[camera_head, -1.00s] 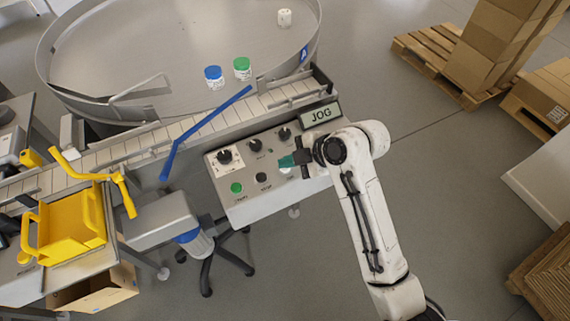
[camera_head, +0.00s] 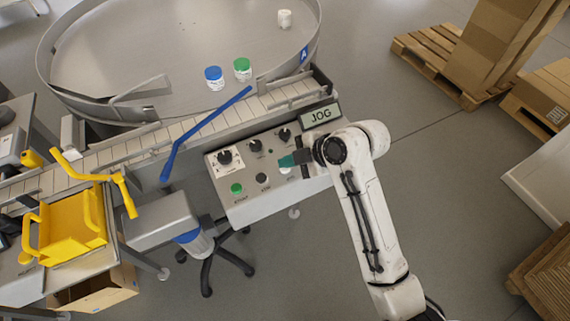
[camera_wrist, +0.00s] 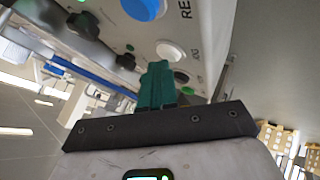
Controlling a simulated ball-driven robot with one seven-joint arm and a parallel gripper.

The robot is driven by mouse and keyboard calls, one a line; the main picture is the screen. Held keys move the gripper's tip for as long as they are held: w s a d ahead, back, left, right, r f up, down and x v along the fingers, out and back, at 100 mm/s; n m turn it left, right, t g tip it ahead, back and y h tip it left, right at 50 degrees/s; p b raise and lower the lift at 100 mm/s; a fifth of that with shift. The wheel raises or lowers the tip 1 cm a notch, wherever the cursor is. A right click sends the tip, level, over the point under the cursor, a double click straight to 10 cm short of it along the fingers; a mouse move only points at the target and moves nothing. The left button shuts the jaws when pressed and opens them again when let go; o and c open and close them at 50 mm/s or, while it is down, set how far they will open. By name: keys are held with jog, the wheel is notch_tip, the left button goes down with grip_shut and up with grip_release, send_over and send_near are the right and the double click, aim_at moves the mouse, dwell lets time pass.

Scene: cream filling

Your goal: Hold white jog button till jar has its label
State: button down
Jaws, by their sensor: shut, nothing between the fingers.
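A white button (camera_wrist: 170,50) shows in the wrist view, just beyond the teal fingertips of my gripper (camera_wrist: 157,68). In the head view my gripper (camera_head: 284,160) is over the panel's right part, shut and empty. I cannot tell whether the tips touch the white button. A blue-lidded jar (camera_head: 214,78) and a green-lidded jar (camera_head: 242,69) stand on the round table by the conveyor; their labels are too small to read. A small white item (camera_head: 285,18) is farther back.
The conveyor (camera_head: 140,147) runs behind the panel, with a slanted blue bar (camera_head: 200,133) across it. A blue button (camera_wrist: 145,8) is near the white one. A yellow bin (camera_head: 75,235) is at left. Pallets with boxes (camera_head: 500,40) stand at right; floor between is clear.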

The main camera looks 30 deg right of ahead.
aim_at(289, 172)
jog(key=shift+r+p, duration=0.5)
jog(key=shift+r, duration=0.3)
jog(key=shift+r, duration=0.1)
notch_tip(289, 172, up, 5)
jog(key=p, duration=0.4)
jog(key=s+f+m+g+h+b, duration=0.1)
jog(key=s+f+m+g+h, duration=0.2)
jog(key=s+f+m, duration=0.8)
jog(key=s+d+m+g+h, duration=0.1)
jog(key=s+d+m, duration=0.2)
jog(key=s, duration=0.6)
jog(key=s+d+f+m+g+h+b, duration=0.1)
jog(key=s+d+m, duration=0.3)
jog(key=s, duration=0.5)
jog(key=shift+d+f+g+h, duration=0.2)
jog(key=shift+g+h, duration=0.2)
jog(key=shift+h, duration=0.3)
